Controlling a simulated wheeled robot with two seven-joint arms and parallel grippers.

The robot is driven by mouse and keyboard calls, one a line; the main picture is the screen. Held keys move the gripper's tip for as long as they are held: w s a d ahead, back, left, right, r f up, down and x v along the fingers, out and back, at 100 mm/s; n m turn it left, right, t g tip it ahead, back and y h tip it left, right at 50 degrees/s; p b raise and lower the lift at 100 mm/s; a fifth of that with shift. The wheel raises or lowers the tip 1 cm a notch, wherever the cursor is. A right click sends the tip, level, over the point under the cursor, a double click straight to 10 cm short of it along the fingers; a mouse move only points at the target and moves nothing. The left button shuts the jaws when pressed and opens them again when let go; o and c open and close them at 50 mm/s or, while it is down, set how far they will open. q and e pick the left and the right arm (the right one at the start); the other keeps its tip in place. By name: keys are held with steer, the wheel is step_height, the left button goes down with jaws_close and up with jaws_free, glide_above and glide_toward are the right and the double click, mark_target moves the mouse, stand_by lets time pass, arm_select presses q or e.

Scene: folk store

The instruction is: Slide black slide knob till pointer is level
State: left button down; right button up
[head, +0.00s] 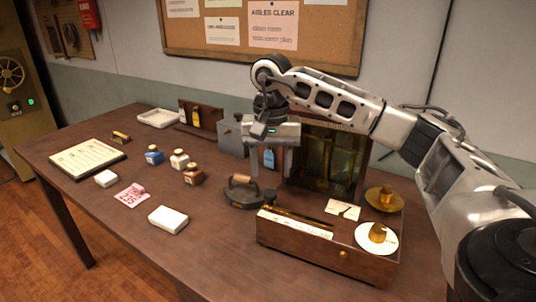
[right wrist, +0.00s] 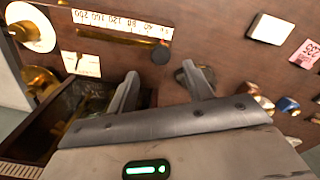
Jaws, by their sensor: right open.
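The black slide knob (right wrist: 160,56) is a dark round knob at the low-number end of the brass slide and its number strip (right wrist: 122,24). In the head view the strip (head: 295,224) runs along the front left of the wooden scale box (head: 320,246). The pointer card (head: 343,209) is white with a thin dark needle that looks tilted; it also shows in the right wrist view (right wrist: 82,64). My right gripper (head: 271,172) is open and empty above the back left of the box, fingers down. The knob lies beyond the fingertips, apart from them. My left gripper is out of view.
A dark flat iron (head: 240,192) with a wooden handle stands just left of the scale box. A white plate with a brass weight (head: 377,233) and a brass pan (head: 385,199) are at the right. A glass-fronted case (head: 325,155) stands behind. Small bottles and boxes lie left.

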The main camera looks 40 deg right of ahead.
mark_target(271, 192)
step_height(271, 192, down, 2)
steer(key=shift+f+b, duration=0.2)
steer(key=shift+b, duration=0.65)
step_height(271, 192, down, 3)
steer(key=b, duration=0.3)
steer(key=shift+f, duration=0.2)
steer(key=shift+f+b, duration=0.65)
steer(key=shift+f, duration=0.15)
steer(key=shift+r, duration=0.15)
steer(key=c, duration=0.7)
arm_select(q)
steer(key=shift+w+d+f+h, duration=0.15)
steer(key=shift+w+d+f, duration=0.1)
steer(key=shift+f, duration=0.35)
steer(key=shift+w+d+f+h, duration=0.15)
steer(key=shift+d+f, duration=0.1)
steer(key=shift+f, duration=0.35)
